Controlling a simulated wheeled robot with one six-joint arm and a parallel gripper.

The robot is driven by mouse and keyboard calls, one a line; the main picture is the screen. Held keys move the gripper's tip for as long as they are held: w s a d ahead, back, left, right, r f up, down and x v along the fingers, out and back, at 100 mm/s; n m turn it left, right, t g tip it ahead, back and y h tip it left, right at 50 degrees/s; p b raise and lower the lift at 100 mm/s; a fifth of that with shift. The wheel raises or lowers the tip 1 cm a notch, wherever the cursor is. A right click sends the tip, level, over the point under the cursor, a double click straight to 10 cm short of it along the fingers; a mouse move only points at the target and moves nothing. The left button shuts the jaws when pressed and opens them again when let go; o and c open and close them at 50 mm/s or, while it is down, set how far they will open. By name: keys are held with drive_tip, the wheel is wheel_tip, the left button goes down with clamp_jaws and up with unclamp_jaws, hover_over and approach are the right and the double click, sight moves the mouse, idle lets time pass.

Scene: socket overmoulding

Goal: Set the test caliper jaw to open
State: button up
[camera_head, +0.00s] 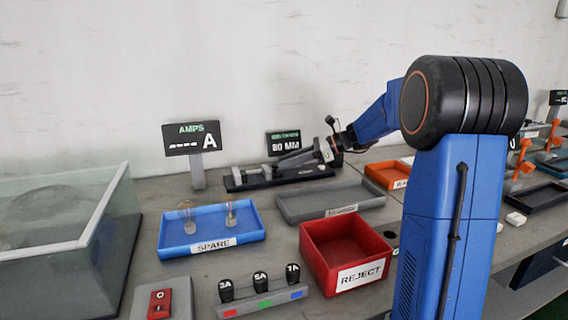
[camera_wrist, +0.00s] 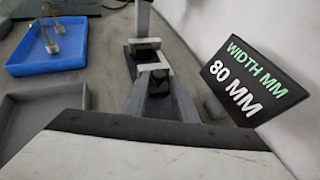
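The test caliper (camera_head: 278,174) is a long dark base with grey jaw parts, at the back of the bench against the wall. It also shows in the wrist view (camera_wrist: 180,103), running away from the camera. Its display (camera_head: 283,143) reads 80 MM; in the wrist view the display (camera_wrist: 255,80) reads WIDTH MM, 80 MM. My gripper (camera_head: 326,151) is at the caliper's right end, close above it. I cannot tell whether it touches the jaw.
A grey tray (camera_head: 368,204) lies in front of the caliper. A blue SPARE tray (camera_head: 172,249), a red REJECT box (camera_head: 318,268) and an AMPS display (camera_head: 190,138) stand nearby. An orange tray (camera_head: 378,178) is right of the caliper. A glass-walled tank (camera_head: 60,240) stands at left.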

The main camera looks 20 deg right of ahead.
drive_tip(key=v, duration=1.5)
drive_tip(key=shift+s+d, duration=0.15)
drive_tip(key=shift+d, duration=0.2)
drive_tip(key=shift+s, duration=0.1)
